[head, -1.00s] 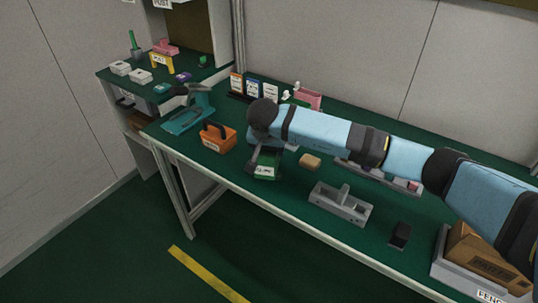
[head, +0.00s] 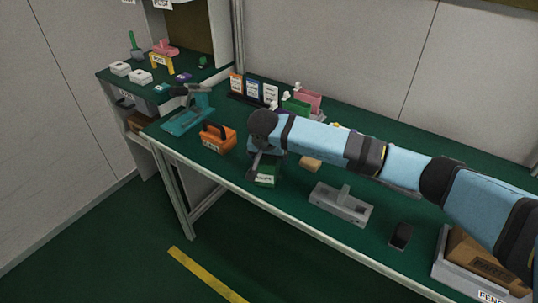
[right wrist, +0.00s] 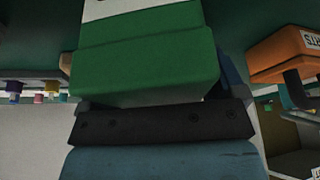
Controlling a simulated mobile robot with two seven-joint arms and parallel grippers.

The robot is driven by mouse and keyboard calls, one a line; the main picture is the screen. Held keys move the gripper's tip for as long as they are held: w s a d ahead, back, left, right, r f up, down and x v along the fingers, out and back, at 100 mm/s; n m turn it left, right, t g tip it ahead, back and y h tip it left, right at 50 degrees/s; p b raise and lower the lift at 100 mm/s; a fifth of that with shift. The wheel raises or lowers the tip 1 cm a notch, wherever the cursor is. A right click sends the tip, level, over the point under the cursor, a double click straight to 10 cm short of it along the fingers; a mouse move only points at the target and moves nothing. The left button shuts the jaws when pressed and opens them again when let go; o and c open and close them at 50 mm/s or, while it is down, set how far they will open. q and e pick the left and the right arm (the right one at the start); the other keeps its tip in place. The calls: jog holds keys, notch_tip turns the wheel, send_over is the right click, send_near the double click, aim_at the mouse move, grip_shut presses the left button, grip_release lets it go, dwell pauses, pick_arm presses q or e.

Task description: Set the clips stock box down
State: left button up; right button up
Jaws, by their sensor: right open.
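A small green box with a white label (head: 267,179), which I take to be the clips stock box, is at the front part of the green bench in the head view. It appears to rest on the bench top; its label is too small to read. My right gripper (head: 263,166) is open, over and around the box's upper part, and the wrist hides some of it. In the right wrist view a green box (right wrist: 150,62) fills the upper middle, close in front of the dark gripper body. The fingertips are not clear there. My left gripper is not in view.
An orange handled box (head: 217,140) stands left of the green box, and it also shows in the right wrist view (right wrist: 285,52). A tan block (head: 310,164) and a grey fixture (head: 341,205) are to the right. Another green box (head: 296,106) stands at the back.

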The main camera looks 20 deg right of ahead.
jog(key=p+v, duration=0.1)
jog(key=v, duration=1.1)
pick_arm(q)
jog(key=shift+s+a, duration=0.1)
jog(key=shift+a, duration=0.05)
